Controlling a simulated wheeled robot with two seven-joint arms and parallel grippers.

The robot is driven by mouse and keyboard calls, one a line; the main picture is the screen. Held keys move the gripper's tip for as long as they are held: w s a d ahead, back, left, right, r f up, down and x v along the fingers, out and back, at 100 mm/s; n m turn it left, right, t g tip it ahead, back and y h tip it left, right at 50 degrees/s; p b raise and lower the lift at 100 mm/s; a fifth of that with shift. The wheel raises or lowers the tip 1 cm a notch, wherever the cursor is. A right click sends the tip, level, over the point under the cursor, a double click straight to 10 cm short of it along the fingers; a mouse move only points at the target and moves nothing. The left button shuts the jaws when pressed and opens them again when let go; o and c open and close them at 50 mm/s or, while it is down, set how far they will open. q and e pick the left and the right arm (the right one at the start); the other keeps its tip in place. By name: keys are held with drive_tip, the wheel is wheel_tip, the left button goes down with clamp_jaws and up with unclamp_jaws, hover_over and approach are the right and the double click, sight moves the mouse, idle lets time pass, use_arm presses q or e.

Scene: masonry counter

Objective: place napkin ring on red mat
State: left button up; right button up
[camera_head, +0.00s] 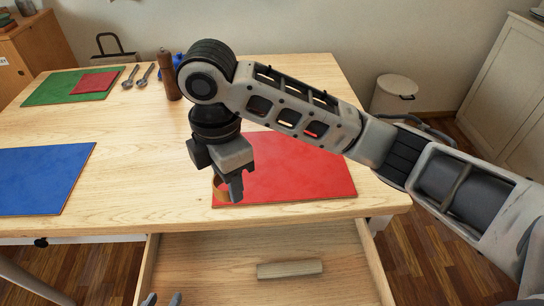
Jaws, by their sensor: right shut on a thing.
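The red mat (300,172) lies on the wooden table near its front right edge, partly covered by my right arm. My right gripper (234,192) points down over the mat's left front part, shut on the tan napkin ring (217,190). The ring is at the mat's left edge and partly hidden by the fingers; I cannot tell whether it touches the mat.
An open drawer (205,270) below the table front holds a wooden block (290,269). A blue mat (40,178) lies left. A green mat (50,90) with a small red mat (96,83), wrenches (146,75) and a pepper mill (168,76) are at the back. The table's middle left is clear.

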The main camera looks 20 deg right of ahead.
use_arm(q)
drive_tip(key=shift+s+d+f+b, duration=0.1)
drive_tip(key=shift+s+f+b, duration=0.1)
drive_tip(key=shift+b, duration=0.3)
use_arm(e)
drive_tip(key=w+d+f, duration=0.3)
drive_tip(key=w+d, duration=0.1)
drive_tip(key=w, duration=0.2)
use_arm(q)
drive_tip(key=shift+f, duration=0.2)
use_arm(e)
hover_over(259, 181)
drive_tip(key=f, duration=0.6)
drive_tip(key=shift+s+a, duration=0.15)
drive_tip(key=shift+a, duration=0.05)
use_arm(q)
drive_tip(key=shift+w, duration=0.1)
use_arm(e)
drive_tip(key=shift+w+d+f, duration=0.2)
drive_tip(key=shift+w+f, duration=0.1)
drive_tip(key=shift+f, duration=0.2)
use_arm(q)
drive_tip(key=shift+b, duration=0.35)
use_arm(e)
wheel_tip(259, 181, down, 2)
drive_tip(key=shift+f, duration=0.25)
use_arm(q)
drive_tip(key=shift+r, duration=0.15)
use_arm(e)
drive_tip(key=shift+f, duration=0.15)
